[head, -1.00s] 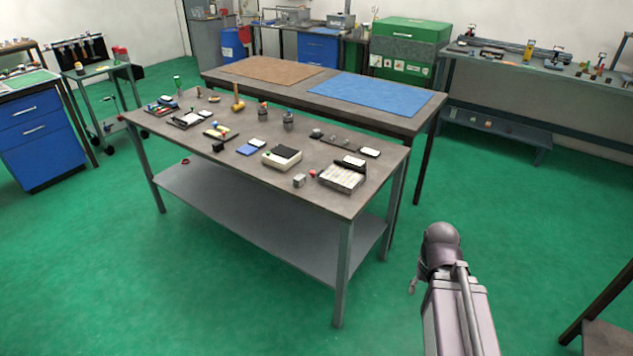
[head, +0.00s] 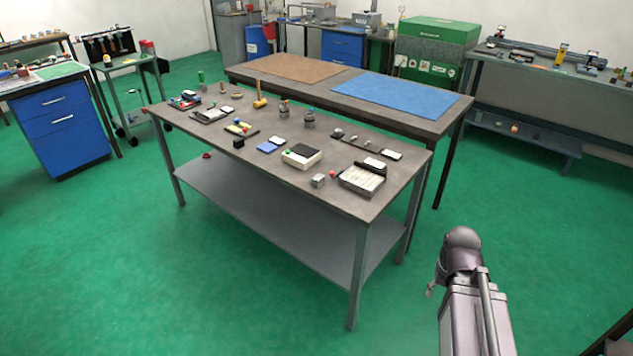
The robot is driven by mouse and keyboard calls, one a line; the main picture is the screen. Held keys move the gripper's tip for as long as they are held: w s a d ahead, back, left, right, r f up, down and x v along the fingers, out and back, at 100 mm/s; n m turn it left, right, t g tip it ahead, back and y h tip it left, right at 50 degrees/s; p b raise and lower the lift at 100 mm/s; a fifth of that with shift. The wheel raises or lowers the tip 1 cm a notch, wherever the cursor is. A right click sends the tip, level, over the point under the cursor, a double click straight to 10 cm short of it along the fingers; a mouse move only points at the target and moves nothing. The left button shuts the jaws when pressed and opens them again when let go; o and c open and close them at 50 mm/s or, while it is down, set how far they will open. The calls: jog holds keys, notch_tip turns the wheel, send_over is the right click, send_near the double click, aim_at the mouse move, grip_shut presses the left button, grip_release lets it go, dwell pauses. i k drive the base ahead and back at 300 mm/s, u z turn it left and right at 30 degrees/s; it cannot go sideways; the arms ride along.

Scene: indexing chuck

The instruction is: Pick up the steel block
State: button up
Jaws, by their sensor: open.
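The steel block is most likely the small grey cube (head: 318,181) on the front table (head: 392,205), near its front edge toward the right end. It sits left of a shallow box of pale pieces and in front of a cream box with a black top. It appears free on its visible sides. My arm rises at the lower right, apart from the table and right of its near corner. Only arm links show clearly; my gripper cannot be made out.
Several tools cover the tabletop further left. A second table with a blue mat (head: 395,95) stands behind. Green floor (head: 250,315) is clear in front.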

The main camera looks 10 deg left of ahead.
aim_at(318, 181)
jog(key=i, duration=0.95)
jog(key=z, duration=0.05)
